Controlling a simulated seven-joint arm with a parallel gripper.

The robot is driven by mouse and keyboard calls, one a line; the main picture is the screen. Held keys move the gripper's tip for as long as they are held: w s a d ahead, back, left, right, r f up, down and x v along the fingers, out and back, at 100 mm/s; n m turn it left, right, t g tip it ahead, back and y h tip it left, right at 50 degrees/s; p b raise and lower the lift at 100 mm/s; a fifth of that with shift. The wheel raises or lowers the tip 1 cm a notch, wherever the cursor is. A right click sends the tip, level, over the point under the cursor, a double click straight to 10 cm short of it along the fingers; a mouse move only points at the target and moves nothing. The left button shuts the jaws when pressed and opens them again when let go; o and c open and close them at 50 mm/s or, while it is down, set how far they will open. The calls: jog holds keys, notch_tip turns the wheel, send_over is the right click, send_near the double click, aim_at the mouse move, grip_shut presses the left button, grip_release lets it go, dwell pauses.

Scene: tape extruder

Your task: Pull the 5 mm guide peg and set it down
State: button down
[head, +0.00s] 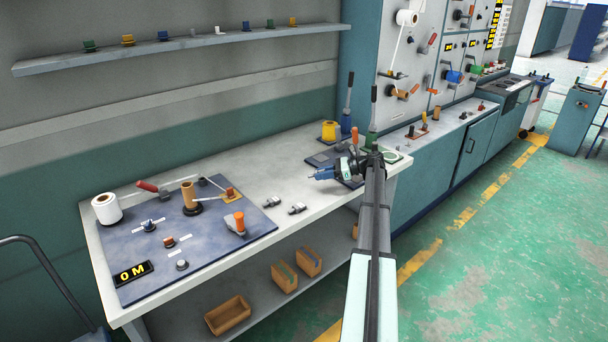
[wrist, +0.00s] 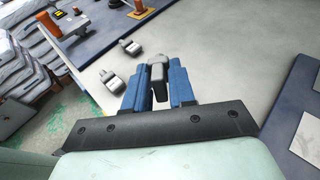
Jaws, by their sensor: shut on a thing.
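My gripper (head: 325,173) is at the right part of the bench, above the bare top. In the wrist view its blue fingers (wrist: 158,90) are shut on a grey guide peg (wrist: 157,71) with a dark lower end. No size mark on this peg can be read. Two similar grey pegs lie on the bench: one (head: 273,202) nearer the blue board, one (head: 297,208) nearer my gripper. The wrist view shows both, one farther (wrist: 129,46) and one closer (wrist: 111,79), apart from the fingers.
A dark plate (head: 322,157) and a yellow container (head: 329,130) stand at the back right. Bare bench top (head: 262,165) lies between. Bins sit on the shelf below.

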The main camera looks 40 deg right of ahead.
aim_at(327, 194)
jog(key=shift+s+d+r+t, duration=0.15)
jog(key=shift+s+d+t, duration=0.15)
jog(key=shift+s+d, duration=0.4)
jog(key=shift+a+f, duration=0.15)
jog(key=shift+f, duration=2.75)
jog(key=shift+f, duration=0.4)
jog(key=c, duration=0.9)
grip_release()
jog(key=shift+o, duration=0.2)
jog(key=shift+s, duration=0.1)
jog(key=v, duration=1.3)
jog(key=shift+s+d, duration=0.25)
jog(key=shift+r, duration=0.1)
